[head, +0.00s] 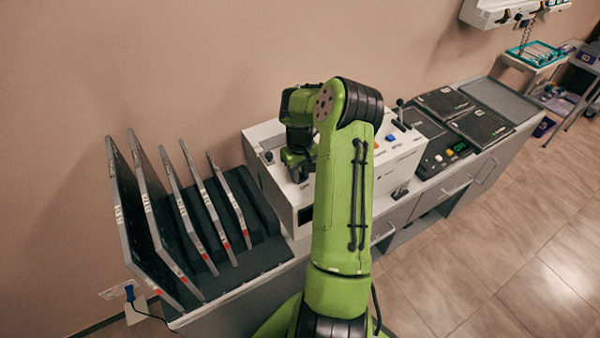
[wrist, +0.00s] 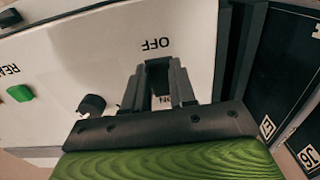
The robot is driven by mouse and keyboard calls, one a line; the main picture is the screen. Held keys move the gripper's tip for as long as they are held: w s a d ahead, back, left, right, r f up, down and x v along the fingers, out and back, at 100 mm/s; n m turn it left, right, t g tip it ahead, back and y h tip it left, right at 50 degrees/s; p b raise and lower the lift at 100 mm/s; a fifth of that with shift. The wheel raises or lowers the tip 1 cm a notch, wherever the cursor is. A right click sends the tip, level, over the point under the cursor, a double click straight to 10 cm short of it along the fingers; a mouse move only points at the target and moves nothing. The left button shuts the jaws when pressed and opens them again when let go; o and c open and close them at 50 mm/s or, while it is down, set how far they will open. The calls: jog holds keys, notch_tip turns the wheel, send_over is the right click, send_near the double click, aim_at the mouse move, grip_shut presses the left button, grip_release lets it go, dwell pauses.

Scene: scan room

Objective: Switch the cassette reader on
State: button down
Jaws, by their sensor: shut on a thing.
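The cassette reader (head: 390,160) is a white box on the cabinet, partly hidden behind my arm in the head view. Its white top panel also fills much of the wrist view (wrist: 190,30). My gripper (head: 298,172) is down at the left part of that top. In the wrist view my gripper (wrist: 159,68) is shut on a small dark part, apparently the power switch, between the upside-down labels OFF and ON. The fingers hide most of this switch, so its position cannot be told. A black knob (wrist: 92,105) and a green button (wrist: 20,93) lie to the left.
A dark rack (head: 262,258) with several upright cassettes (head: 150,215) stands left of the reader. The floor (head: 500,260) at right is clear.

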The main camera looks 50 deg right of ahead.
jog(key=g+p, duration=0.1)
jog(key=p, duration=0.2)
jog(key=shift+w+a+r, duration=0.1)
jog(key=shift+r, duration=0.25)
jog(key=shift+w+g+y+p, duration=0.15)
jog(key=shift+g+y+p, duration=0.15)
jog(key=shift+g+p, duration=0.35)
jog(key=shift+w+d+f+g+y+p, duration=0.1)
jog(key=shift+w+d+g+y+p, duration=0.1)
jog(key=shift+g+p, duration=0.35)
jog(key=shift+w+d+f+g+y+p, duration=0.1)
jog(key=shift+g+y+p, duration=0.1)
jog(key=shift+g+p, duration=0.35)
jog(key=c, duration=0.9)
grip_release()
jog(key=p+v, duration=0.1)
jog(key=v, duration=1.1)
jog(key=shift+s, duration=0.1)
jog(key=shift+r, duration=0.1)
